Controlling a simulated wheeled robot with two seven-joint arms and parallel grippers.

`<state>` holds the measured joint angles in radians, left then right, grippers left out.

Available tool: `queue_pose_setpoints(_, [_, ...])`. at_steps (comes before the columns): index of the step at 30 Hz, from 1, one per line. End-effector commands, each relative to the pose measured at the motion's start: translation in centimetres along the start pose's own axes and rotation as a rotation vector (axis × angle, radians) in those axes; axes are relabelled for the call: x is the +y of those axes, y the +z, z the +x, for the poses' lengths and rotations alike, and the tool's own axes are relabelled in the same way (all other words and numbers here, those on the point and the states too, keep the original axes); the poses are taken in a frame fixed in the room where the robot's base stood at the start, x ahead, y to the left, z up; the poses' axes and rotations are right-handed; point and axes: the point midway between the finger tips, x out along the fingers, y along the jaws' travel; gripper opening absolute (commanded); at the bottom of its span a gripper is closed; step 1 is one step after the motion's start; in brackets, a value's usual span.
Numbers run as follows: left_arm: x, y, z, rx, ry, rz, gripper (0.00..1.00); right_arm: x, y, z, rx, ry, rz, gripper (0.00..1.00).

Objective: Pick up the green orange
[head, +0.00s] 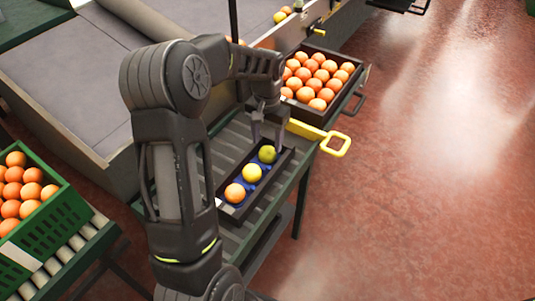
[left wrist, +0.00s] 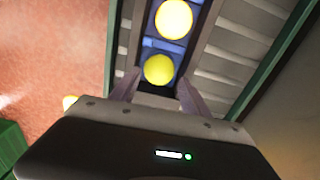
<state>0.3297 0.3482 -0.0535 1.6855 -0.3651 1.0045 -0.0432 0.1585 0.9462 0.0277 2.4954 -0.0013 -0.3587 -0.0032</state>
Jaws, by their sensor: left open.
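The green orange (head: 267,154) sits at the far end of a small dark tray (head: 262,194) with a blue inside, in the head view. A yellow orange (head: 252,173) and an orange one (head: 235,193) lie in a row nearer me. My left gripper (head: 267,143) is open, with its fingers pointing down around the green orange. In the left wrist view, the left gripper's fingers (left wrist: 158,78) are spread to either side of the nearest fruit (left wrist: 159,69), which looks yellow there. Another yellow fruit (left wrist: 173,19) lies beyond it. Contact cannot be told. My right gripper is not in view.
A dark crate full of oranges (head: 313,109) stands beyond the tray, by a yellow handle (head: 335,144). A green crate of oranges (head: 64,210) stands at the left. The slatted table (head: 232,154) bears the tray. The red floor at right is clear.

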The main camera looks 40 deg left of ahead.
Motion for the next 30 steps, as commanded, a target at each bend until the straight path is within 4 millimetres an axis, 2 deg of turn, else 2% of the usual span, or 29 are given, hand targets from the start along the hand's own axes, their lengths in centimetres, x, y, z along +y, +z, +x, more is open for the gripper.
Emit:
queue_pose_setpoints(11, [0.2, 0.2, 4.8, -0.003, 0.001, 0.000, 0.54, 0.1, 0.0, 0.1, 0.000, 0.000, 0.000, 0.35])
queue_pose_setpoints(30, [0.2, 0.1, 4.9, -0.001, 0.000, 0.000, 0.54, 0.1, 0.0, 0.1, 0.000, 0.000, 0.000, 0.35])
